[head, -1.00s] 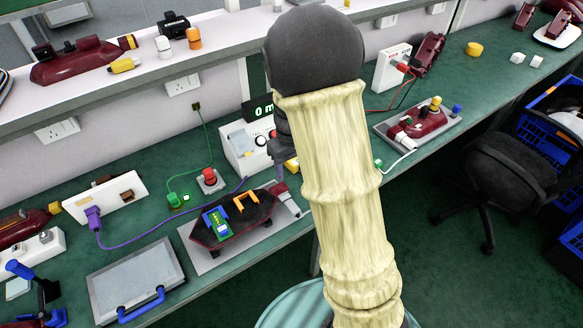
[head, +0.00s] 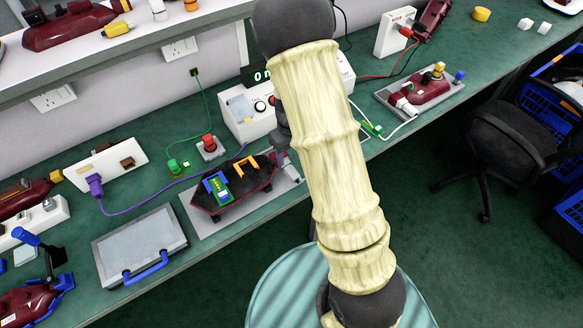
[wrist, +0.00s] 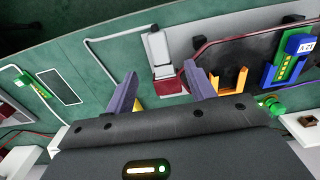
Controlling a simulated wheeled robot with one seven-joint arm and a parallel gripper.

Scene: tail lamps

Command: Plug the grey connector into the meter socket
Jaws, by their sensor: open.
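My gripper (wrist: 162,92) shows in the wrist view with its two purple fingers apart and nothing held between them. Between and beyond the fingertips lies a grey piece with a dark red end (wrist: 158,45), at the edge of a grey plate. I cannot tell whether it is the grey connector. A green board (wrist: 33,84) with a pale cable at its end lies to the left. In the head view the meter (head: 240,112), a white box with a lit display, stands behind my arm; its socket cannot be made out. My arm hides most of the gripper there.
A dark red lamp unit with a black face (head: 205,205) sits on the plate, with a blue-and-green part on it. Another lamp (head: 430,90) sits at right. Purple and green cables cross the bench.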

